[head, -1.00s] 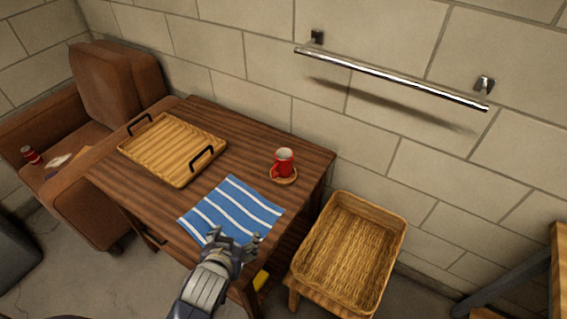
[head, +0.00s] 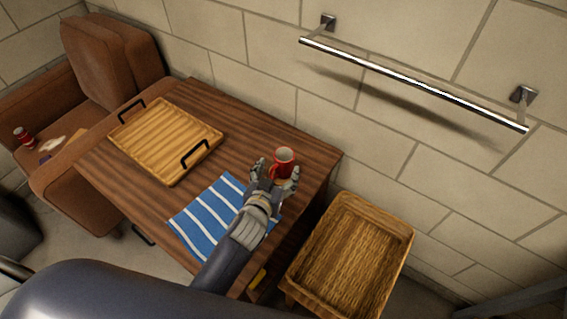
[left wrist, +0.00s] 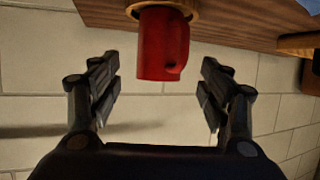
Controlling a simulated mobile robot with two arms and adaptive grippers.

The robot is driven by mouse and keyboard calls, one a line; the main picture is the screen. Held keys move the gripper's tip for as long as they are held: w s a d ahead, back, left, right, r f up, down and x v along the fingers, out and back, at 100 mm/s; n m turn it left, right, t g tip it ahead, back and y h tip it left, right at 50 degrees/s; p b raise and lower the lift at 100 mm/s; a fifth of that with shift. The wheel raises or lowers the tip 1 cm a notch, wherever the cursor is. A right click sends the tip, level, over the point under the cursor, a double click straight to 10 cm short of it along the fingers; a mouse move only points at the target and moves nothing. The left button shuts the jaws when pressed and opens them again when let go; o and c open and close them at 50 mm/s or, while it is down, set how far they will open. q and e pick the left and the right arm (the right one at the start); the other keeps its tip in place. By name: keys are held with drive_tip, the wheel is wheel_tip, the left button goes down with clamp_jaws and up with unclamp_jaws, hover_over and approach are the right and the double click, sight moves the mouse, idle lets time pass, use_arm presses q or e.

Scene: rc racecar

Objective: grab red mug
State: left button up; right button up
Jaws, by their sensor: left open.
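The red mug (head: 284,157) stands upright near the right back corner of the wooden table (head: 240,129). In the left wrist view the red mug (left wrist: 162,45) shows upside down on a round wooden coaster (left wrist: 187,8), with its handle toward the right. My left gripper (head: 277,177) is open just in front of the mug and hides its lower part in the head view. In the left wrist view the fingers of my left gripper (left wrist: 160,88) are spread wide, with the mug ahead between their lines and nothing held. My right gripper is not in view.
A blue striped cloth (head: 206,215) lies under my left forearm. A wooden tray (head: 160,138) with black handles sits at the table's left. A woven basket (head: 350,260) stands right of the table. A metal bar (head: 410,82) is fixed to the wall behind.

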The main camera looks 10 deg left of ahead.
sight(281, 164)
use_arm(q)
drive_tip(key=shift+w+f, duration=0.15)
drive_tip(key=shift+w, duration=0.3)
drive_tip(key=shift+w+f, duration=0.15)
drive_tip(key=shift+w, duration=0.05)
drive_tip(key=x, duration=0.4)
drive_tip(key=shift+w+d, duration=0.1)
drive_tip(key=shift+w, duration=0.25)
drive_tip(key=shift+w+f, duration=0.1)
drive_tip(key=shift+w, duration=0.1)
drive_tip(key=c, duration=1.2)
drive_tip(key=shift+c, duration=0.6)
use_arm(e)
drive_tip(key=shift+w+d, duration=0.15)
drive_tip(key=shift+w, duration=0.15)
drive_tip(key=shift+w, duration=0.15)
